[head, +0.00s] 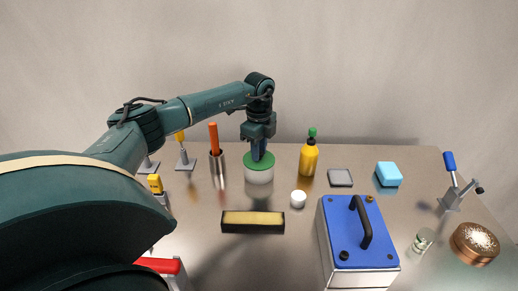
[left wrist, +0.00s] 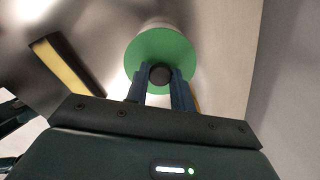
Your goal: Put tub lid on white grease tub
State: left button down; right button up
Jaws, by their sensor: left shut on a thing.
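The white grease tub (head: 258,176) stands upright on the metal table, left of the yellow bottle. The green tub lid (head: 246,160) is at the top of the tub, and I cannot tell whether it is fully seated. My left gripper (head: 258,155) points down over the lid and is shut on its dark knob. In the left wrist view, the green lid (left wrist: 142,50) shows as a disc with the dark knob (left wrist: 160,75) between the fingertips of my left gripper (left wrist: 160,78). The tub is mostly hidden there. My right gripper is not in view.
A steel cup (head: 218,168) with an orange handle stands left of the tub, and a yellow bottle (head: 309,159) stands right. A blue-topped machine (head: 358,240) stands front right.

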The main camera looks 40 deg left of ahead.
pick_arm(q)
jog(key=c, duration=1.1)
grip_release()
notch_tip(320, 180, up, 13)
jog(key=shift+r+b, duration=0.1)
jog(key=shift+b, duration=0.45)
